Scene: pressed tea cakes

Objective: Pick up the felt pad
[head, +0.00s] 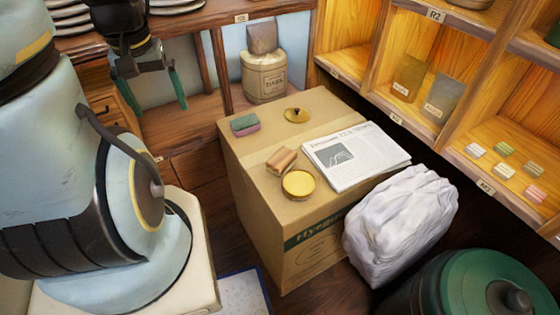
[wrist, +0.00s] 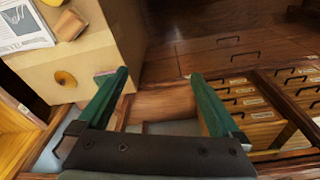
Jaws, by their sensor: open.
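A small layered block (head: 245,124), green on top and pink below, lies at the back left corner of the cardboard box; it may be the felt pad, but I cannot be sure. A tan-brown block (head: 282,161) lies nearer the box's middle and also shows in the wrist view (wrist: 70,25). My gripper (head: 153,100) is open and empty, to the left of the box and apart from it. In the wrist view its green fingers (wrist: 160,76) are spread wide. A bit of pink (wrist: 103,76) shows beside the left finger, which hides most of the layered block.
The cardboard box (head: 250,205) also carries a brass lid (head: 297,115), a round yellow tin (head: 298,184) and a newspaper (head: 356,155). A white sack (head: 400,225) and a green bin (head: 490,285) stand front right. Wooden shelves (head: 470,150) line the right; a canister (head: 264,80) stands behind.

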